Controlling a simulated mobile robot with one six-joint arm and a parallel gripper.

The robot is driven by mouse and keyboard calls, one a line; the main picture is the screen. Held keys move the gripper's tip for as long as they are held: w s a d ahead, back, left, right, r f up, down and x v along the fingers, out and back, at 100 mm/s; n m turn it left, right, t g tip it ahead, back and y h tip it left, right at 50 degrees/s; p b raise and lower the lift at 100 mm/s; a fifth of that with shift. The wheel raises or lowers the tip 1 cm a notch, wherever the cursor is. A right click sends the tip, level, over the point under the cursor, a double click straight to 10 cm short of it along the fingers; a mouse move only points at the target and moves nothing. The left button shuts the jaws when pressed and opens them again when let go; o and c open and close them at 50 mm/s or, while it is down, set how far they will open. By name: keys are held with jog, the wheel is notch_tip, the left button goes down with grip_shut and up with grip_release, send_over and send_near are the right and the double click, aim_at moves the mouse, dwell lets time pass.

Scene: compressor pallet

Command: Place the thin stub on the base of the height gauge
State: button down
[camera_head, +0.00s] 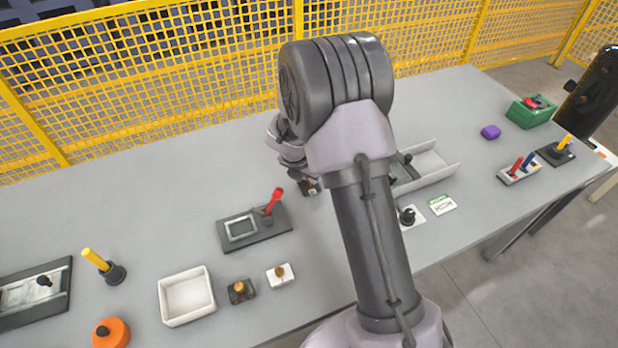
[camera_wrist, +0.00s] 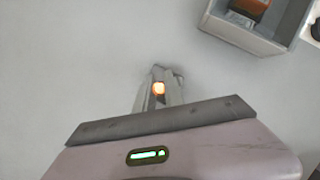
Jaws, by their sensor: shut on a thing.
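My gripper (camera_wrist: 158,90) is shut on a small round thing with a bright orange end (camera_wrist: 158,88), seen end-on between the fingertips in the wrist view. It may be the thin stub; its length is hidden. Plain grey tabletop lies below it. In the head view my arm hides most of the gripper, and a small dark and brown thing shows beside the wrist, too small to tell. I cannot pick out the height gauge or its base for sure; it may be behind my arm.
A grey tray (camera_head: 440,167) lies right of my arm. A dark plate with a red-handled clamp (camera_head: 272,203), a white bin (camera_head: 187,296) and two small blocks stand left. Yellow mesh fencing runs behind the table.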

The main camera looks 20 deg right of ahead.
jog(key=shift+f, duration=0.2)
jog(key=c, duration=1.4)
grip_release()
jog(key=shift+c, duration=0.2)
jog(key=shift+r, duration=0.1)
